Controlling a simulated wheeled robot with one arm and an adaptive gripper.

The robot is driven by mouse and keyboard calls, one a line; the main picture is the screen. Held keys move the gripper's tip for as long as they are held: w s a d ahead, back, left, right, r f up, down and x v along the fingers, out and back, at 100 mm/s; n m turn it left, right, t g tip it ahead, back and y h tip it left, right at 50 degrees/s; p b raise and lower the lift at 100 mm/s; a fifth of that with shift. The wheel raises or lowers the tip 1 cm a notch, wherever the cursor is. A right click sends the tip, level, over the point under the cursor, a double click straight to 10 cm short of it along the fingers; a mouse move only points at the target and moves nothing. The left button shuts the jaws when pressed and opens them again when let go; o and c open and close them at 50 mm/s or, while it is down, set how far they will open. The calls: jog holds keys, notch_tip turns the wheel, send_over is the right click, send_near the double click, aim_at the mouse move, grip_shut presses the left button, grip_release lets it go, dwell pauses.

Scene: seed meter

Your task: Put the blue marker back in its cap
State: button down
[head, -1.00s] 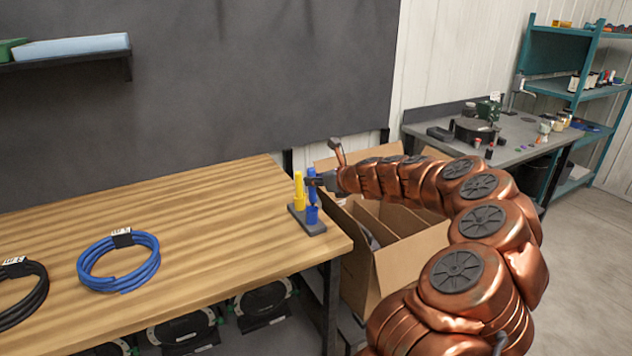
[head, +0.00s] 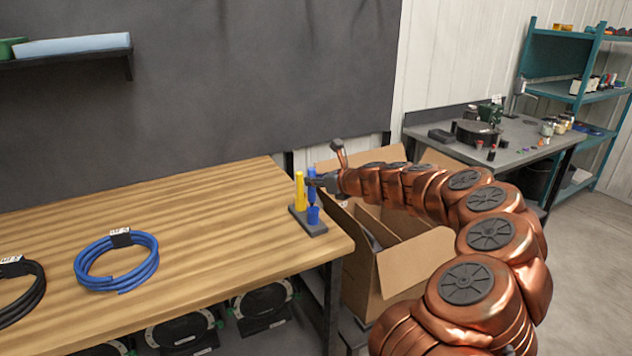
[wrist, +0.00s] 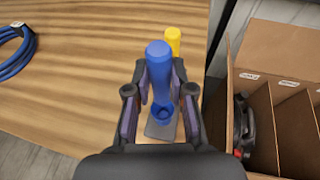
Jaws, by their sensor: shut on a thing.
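The blue marker (head: 312,183) is upright in my gripper (head: 318,181), above the blue cap (head: 313,215). In the wrist view the marker (wrist: 158,68) stands between the two fingers of my gripper (wrist: 158,90), which are shut on it. The blue cap (wrist: 162,113) shows below it as an open cup on the dark holder base (head: 309,228). In the head view the marker's lower tip is just above or at the cap's mouth; I cannot tell whether it is inside.
A yellow marker (head: 299,190) stands in the same holder beside the blue cap. A blue cable coil (head: 117,262) lies on the wooden table (head: 180,225), left of the holder. An open cardboard box (head: 415,265) is right of the table edge. The tabletop between coil and holder is clear.

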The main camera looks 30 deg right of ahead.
jog(key=shift+s+d+f, duration=0.1)
jog(key=shift+s+f, duration=0.15)
jog(key=shift+f, duration=0.4)
dwell(0.3)
jog(key=shift+f+b, duration=0.35)
jog(key=shift+f, duration=1.4)
dwell(2.1)
jog(key=c, duration=0.9)
grip_release()
jog(key=shift+s+r, duration=0.1)
jog(key=shift+s, duration=0.05)
jog(key=shift+v, duration=5.85)
